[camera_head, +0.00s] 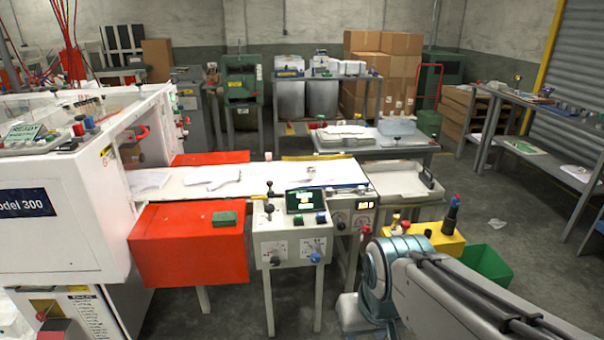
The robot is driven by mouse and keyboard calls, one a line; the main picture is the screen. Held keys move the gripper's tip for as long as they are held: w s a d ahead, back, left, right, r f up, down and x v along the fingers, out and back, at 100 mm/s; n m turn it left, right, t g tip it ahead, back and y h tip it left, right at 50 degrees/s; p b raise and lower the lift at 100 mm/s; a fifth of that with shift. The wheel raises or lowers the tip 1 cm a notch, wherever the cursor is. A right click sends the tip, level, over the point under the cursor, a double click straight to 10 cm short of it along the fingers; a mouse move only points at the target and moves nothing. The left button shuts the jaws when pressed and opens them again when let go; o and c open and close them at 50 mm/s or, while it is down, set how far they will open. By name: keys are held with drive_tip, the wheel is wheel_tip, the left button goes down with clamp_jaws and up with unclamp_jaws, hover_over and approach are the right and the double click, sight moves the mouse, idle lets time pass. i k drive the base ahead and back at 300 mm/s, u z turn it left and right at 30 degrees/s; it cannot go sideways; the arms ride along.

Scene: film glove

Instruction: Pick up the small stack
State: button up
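Thin whitish sheets or gloves lie on the long white work surface (270,187) of the machine. One flat pale piece (222,181) lies near its middle, and a pale pile (150,180) lies at its left end. A small pale item (311,168) lies farther right. A low pale stack (342,132) sits on the table behind. I cannot tell which of these is the small stack. Part of my arm shows at the lower right, apart from the work surface. My gripper is not in view.
A white machine (60,225) stands at the left beside red covers (190,262). A control box (292,248) with knobs stands at the front edge. A green bin (487,264) and yellow box (437,238) are at the right. Grey floor (520,215) is open at the right.

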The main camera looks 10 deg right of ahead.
sight(315, 175)
drive_tip(key=z, duration=0.35)
drive_tip(key=i, duration=0.55)
drive_tip(key=z, duration=0.55)
drive_tip(key=i, duration=1.2)
drive_tip(key=u, duration=0.95)
drive_tip(key=i, duration=0.8)
drive_tip(key=u, duration=0.7)
